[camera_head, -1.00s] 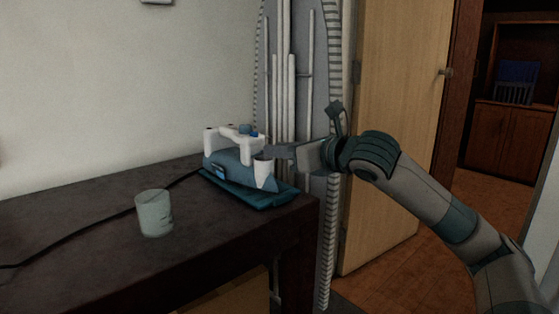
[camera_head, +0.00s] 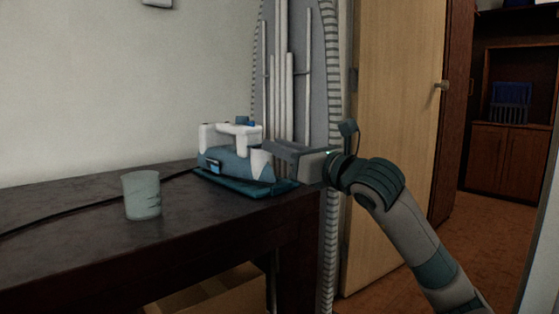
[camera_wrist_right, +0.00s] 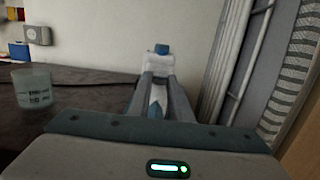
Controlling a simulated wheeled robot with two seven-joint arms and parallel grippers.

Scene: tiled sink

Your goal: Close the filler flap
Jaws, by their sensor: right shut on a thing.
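A blue-and-white steam iron (camera_head: 226,162) lies on a dark teal rest (camera_head: 235,186) near the right end of the table. It has a white handle, a small blue part on top and a white front piece (camera_head: 261,162). My right gripper (camera_head: 270,150) reaches in from the right at the iron's front. In the right wrist view its two fingers (camera_wrist_right: 159,88) stand close on both sides of the iron's white front. I cannot make out the filler flap separately, as the fingers cover part of the front. My left gripper is not in view.
A black cord (camera_head: 95,207) runs across the tabletop to the wall. An ironing board (camera_head: 300,75) stands upright behind the iron, beside a wooden door (camera_head: 390,140).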

